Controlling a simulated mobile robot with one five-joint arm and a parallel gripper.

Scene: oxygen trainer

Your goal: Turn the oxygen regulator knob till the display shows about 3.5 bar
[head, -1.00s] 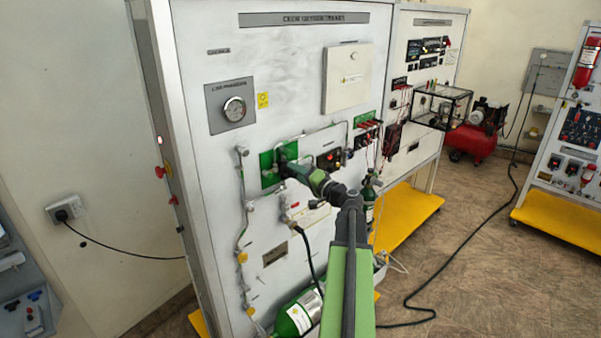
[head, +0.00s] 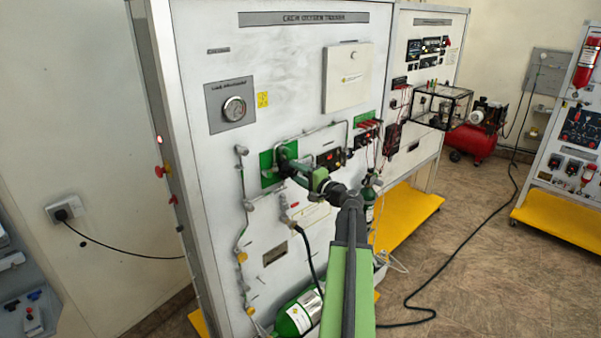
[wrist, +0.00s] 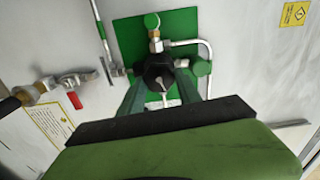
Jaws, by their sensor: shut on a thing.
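The regulator knob (wrist: 156,70) is black with a pale pointer line, on a green plate (wrist: 127,38) with a brass fitting above it. My gripper (wrist: 158,86) is shut on the knob, one finger on each side of it. In the head view my gripper (head: 288,165) reaches the green plate (head: 267,172) on the white trainer panel and hides the knob. A small dark display unit (head: 330,159) sits just right of the plate; its figures are too small to read.
A round dial gauge (head: 234,109) is at the panel's upper left. Metal pipes (wrist: 205,52) run close to the knob. A green oxygen cylinder (head: 298,316) lies below. A black cable (head: 430,290) crosses the open floor at right.

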